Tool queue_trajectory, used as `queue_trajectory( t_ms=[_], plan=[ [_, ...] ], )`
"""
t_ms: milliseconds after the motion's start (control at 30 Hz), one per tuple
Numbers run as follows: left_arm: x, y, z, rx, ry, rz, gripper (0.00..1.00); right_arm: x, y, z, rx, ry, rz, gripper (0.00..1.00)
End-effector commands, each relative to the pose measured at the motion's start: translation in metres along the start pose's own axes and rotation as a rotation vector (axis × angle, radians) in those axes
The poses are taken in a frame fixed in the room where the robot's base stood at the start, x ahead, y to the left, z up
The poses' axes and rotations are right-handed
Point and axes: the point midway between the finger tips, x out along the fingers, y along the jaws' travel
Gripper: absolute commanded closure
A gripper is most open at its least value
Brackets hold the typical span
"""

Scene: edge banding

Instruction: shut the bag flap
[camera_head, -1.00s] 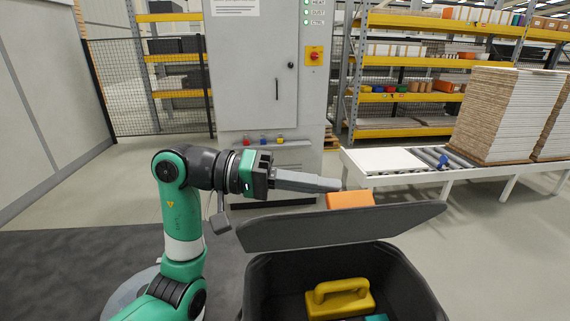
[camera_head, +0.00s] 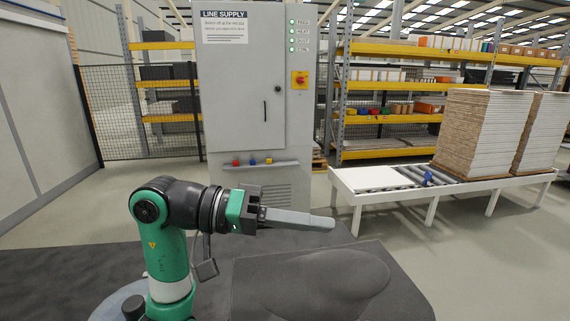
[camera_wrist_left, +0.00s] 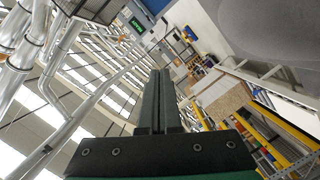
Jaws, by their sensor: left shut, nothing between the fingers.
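The dark grey bag flap (camera_head: 330,285) lies nearly flat at the bottom of the head view, with a rounded raised shape on its top. It hides the inside of the bag, and the bag's walls are not seen. My left gripper (camera_head: 328,223) is shut and empty, pointing right just beyond the flap's far edge in the picture. I cannot tell whether it touches the flap. Its closed fingers show in the left wrist view (camera_wrist_left: 162,85). My right gripper is not in view.
A grey cabinet (camera_head: 245,100) stands behind my left arm. A roller conveyor (camera_head: 400,180) with stacked boards (camera_head: 480,130) is at the right. A dark mat (camera_head: 60,285) covers the floor at the left. Open floor lies right of the flap.

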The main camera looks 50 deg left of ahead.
Motion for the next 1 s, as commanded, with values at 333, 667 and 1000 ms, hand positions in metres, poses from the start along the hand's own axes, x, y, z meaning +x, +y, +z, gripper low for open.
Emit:
queue_trajectory(
  t_ms=[333, 667, 1000],
  plan=[
    [-0.005, 0.021, -0.016, 0.000, 0.002, -0.001, 1.00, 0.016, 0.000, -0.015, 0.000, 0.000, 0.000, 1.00],
    [-0.070, 0.046, -0.021, 0.000, 0.008, -0.006, 1.00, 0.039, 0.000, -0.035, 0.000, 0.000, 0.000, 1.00],
    [-0.106, 0.051, -0.014, 0.000, 0.003, -0.002, 1.00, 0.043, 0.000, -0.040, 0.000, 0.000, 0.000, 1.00]
  ],
)
